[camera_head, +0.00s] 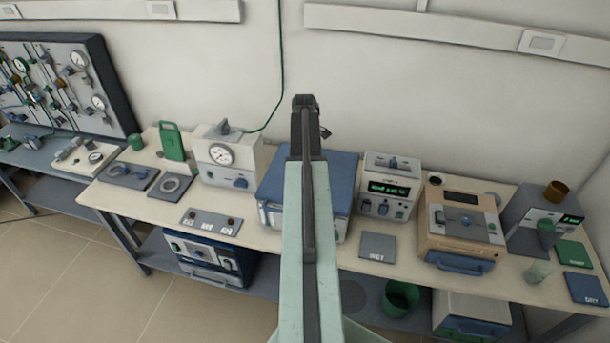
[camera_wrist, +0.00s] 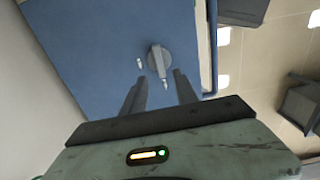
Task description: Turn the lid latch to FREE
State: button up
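The lid latch (camera_wrist: 159,59) is a grey round knob with a long bar on a flat blue lid (camera_wrist: 95,45). Its bar points toward the bottom of the wrist view, slightly right, with a pale tip. Small pale marks lie beside the knob and at the tip. My gripper (camera_wrist: 160,92) is open, its two dark fingers apart and empty, just below the knob in that view; contact cannot be told. In the head view my gripper end (camera_head: 306,105) appears over the blue-lidded unit (camera_head: 339,170), and my arm hides its middle and the latch.
A white unit with a green display (camera_head: 389,187) stands right of the blue one, then a beige furnace (camera_head: 461,226). A gauge unit (camera_head: 226,160) stands left. A grey mat (camera_head: 378,247) lies in front on the bench. The wall is close behind.

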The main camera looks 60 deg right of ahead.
notch_tip(320, 180, down, 8)
jog(key=b, duration=0.7)
jog(key=shift+r, duration=0.15)
grip_shut()
jog(key=shift+w+d, duration=0.1)
